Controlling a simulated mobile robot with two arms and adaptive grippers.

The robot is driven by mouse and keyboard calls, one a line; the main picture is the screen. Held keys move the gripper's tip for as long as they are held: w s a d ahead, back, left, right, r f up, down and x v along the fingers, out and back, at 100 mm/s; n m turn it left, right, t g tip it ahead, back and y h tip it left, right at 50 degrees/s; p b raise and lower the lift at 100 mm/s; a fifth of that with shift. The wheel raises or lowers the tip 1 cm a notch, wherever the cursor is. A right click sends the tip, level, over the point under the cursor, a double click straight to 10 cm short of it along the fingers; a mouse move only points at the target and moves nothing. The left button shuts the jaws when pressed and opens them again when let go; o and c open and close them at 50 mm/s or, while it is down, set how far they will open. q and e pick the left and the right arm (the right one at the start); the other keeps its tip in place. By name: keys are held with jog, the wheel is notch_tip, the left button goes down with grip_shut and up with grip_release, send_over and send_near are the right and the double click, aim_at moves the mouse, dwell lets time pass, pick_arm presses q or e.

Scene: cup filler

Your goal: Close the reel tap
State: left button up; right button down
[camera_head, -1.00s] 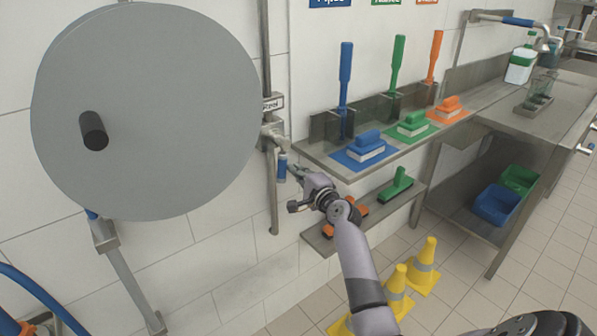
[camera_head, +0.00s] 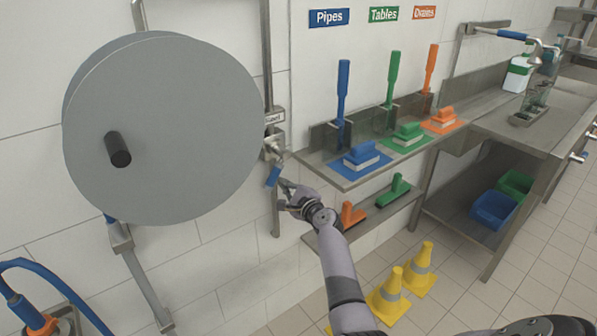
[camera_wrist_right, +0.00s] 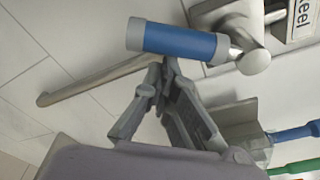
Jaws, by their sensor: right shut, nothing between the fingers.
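The reel tap (camera_head: 275,146) is on the wall pipe just right of the big grey reel, under a small label. Its lever has a blue grip (camera_head: 273,177), which hangs down and tilts, lower end to the left. In the right wrist view the blue grip (camera_wrist_right: 180,41) crosses the upper middle, with grey end caps. My right gripper (camera_head: 283,183) is beside the grip on its right, shut and empty. In the wrist view its fingertips (camera_wrist_right: 166,66) are right at the grip's edge; I cannot tell whether they touch. My left gripper is out of view.
The grey reel (camera_head: 180,130) with a black knob fills the left. A steel shelf (camera_head: 345,181) with coloured brushes stands close right of the tap, with a lower shelf (camera_head: 375,218) below. Yellow cones (camera_head: 390,295) stand on the floor. A blue hose (camera_head: 60,290) is at lower left.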

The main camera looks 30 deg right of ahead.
aim_at(268, 180)
jog(key=a+r+m+p, duration=0.1)
jog(key=m+p, duration=0.1)
jog(key=a+r+m+p, duration=0.1)
jog(key=a+m+p, duration=0.1)
jog(key=p, duration=0.1)
jog(key=a+r+m+y+p, duration=0.1)
jog(key=p, duration=0.2)
jog(key=shift+a+m, duration=0.25)
jog(key=shift+m, duration=0.15)
jog(key=shift+s+a+r+m+g+p, duration=0.1)
jog(key=shift+a+r+m+g+p, duration=0.25)
jog(key=shift+m+p, duration=0.35)
jog(key=shift+a+r+p, duration=0.5)
jog(key=shift+r+p, duration=0.15)
jog(key=shift+p, duration=0.25)
jog(key=shift+r, duration=0.1)
jog(key=shift+s+a, duration=0.15)
